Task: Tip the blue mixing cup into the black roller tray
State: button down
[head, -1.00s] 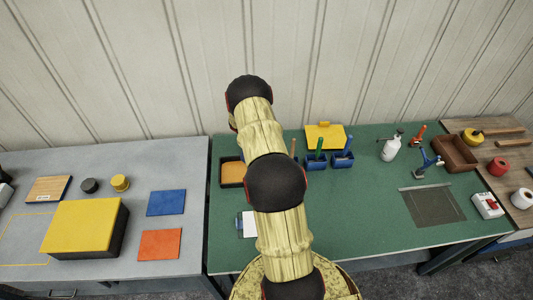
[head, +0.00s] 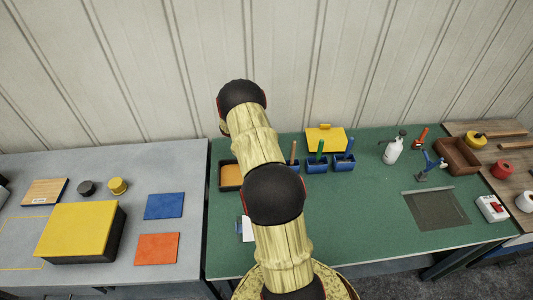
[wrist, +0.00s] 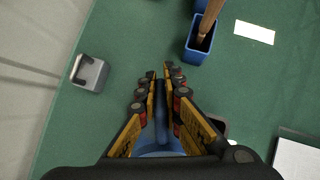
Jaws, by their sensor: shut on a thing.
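In the wrist view my gripper (wrist: 161,80) is shut on a blue upright part. The blue mixing cup (wrist: 158,149) shows just below it, mostly hidden by the fingers and palm. I cannot see into the cup or judge its tilt. In the head view my arm hides the gripper and cup. A black tray (head: 221,181) with an orange inside stands on the green table, left of my arm, its right side partly hidden. In the wrist view a dark rounded edge (wrist: 217,124) shows right of the fingers; I cannot tell what it belongs to.
Blue holders (head: 343,163) with upright handles stand right of my arm; one (wrist: 200,48) is ahead in the wrist view. A grey notched block (wrist: 89,72) is near the wall-side edge. The green table's front middle (head: 340,220) is clear.

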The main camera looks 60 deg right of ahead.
jog(key=shift+r, duration=0.2)
jog(key=shift+w+a+r+g+h+b, duration=0.2)
jog(key=shift+r+g+h+b, duration=0.15)
jog(key=shift+r+h+b, duration=0.4)
jog(key=shift+w+a+r+g+h+b, duration=0.1)
jog(key=shift+a+r+g+h+b, duration=0.2)
jog(key=shift+r+h+b, duration=0.4)
jog(key=shift+w+a+r+g+h+b, duration=0.15)
jog(key=shift+a+r+g+h+b, duration=0.15)
jog(key=shift+r+h+b, duration=0.15)
jog(key=shift+w+a+r+g+h+b, duration=0.15)
jog(key=shift+r+g+h+b, duration=0.1)
jog(key=shift+r+h+b, duration=0.25)
jog(key=shift+w+a+r+g+h+b, duration=0.15)
jog(key=shift+a+r+g+h+b, duration=0.15)
jog(key=shift+r+b, duration=0.3)
jog(key=shift+w+a+r+g+h+b, duration=0.4)
jog(key=shift+a+r+h+b, duration=0.15)
jog(key=shift+r+h+b, duration=0.15)
jog(key=shift+w+a+r+g+h+b, duration=0.3)
jog(key=shift+a+r+g+h+b, duration=0.1)
jog(key=shift+a+r+h+b, duration=0.25)
jog(key=shift+w+a+r+g+h+b, duration=0.35)
jog(key=shift+w+a+g+h+b, duration=0.1)
jog(key=shift+a+h+b, duration=0.2)
jog(key=shift+w+a+r+g+h+b, duration=0.35)
jog(key=shift+a+g+h+b, duration=0.15)
jog(key=shift+a+h, duration=0.1)
